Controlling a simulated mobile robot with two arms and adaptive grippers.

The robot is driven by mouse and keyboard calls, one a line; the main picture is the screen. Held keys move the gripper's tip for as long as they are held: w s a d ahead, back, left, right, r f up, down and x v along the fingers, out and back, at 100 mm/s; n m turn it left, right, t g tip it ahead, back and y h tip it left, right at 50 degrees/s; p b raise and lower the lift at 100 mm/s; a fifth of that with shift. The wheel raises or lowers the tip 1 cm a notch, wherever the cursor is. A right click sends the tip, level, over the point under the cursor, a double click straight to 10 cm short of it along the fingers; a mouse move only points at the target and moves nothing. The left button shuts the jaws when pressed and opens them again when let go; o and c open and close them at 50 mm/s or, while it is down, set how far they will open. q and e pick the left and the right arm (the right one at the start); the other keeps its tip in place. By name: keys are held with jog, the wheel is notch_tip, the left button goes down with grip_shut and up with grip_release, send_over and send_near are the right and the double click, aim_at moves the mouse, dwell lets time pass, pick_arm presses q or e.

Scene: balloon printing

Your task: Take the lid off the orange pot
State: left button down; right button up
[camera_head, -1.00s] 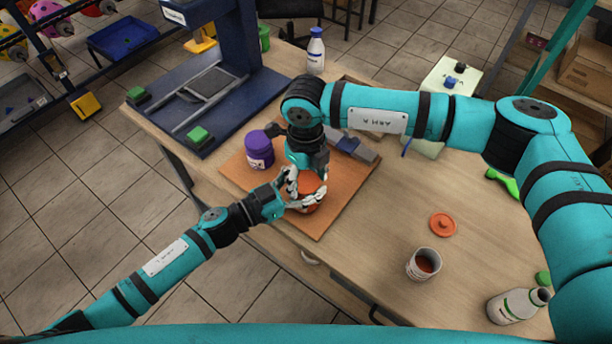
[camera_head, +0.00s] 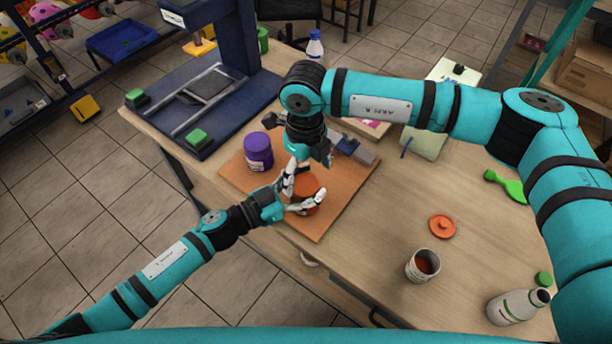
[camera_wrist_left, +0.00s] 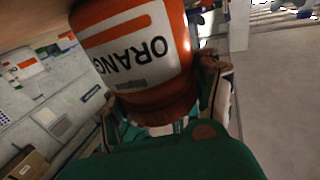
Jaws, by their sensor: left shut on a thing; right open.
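The orange pot (camera_head: 307,190) stands on the brown board, held from its near left side. My left gripper (camera_head: 303,197) is shut on it. The left wrist view shows the pot (camera_wrist_left: 138,50) close up, with a white label reading "ORANG" upside down. My right gripper (camera_head: 302,162) is open just above the pot, its fingers spread. The right gripper and arm partly cover the pot's top, so I cannot tell whether its lid is on. A loose orange lid (camera_head: 442,226) lies flat on the table to the right.
A purple pot (camera_head: 258,150) stands on the board (camera_head: 318,228), left of the orange pot. A blue printing press (camera_head: 215,80) fills the back left. The table between board and cup is clear.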

jog(key=shift+r, duration=0.9)
notch_tip(320, 180, up, 3)
jog(key=m, duration=0.3)
jog(key=shift+s+a, duration=0.1)
jog(key=shift+a, duration=0.05)
jog(key=shift+s+f, duration=0.1)
jog(key=shift+f, duration=3.7)
jog(key=c, duration=1.3)
jog(key=shift+o, duration=0.2)
jog(key=shift+d+n, duration=0.2)
jog(key=shift+n, duration=1.4)
jog(key=o, duration=1.3)
jog(key=shift+w+a, duration=0.1)
jog(key=shift+w, duration=0.1)
jog(key=shift+c, duration=0.2)
jog(key=shift+s, duration=0.1)
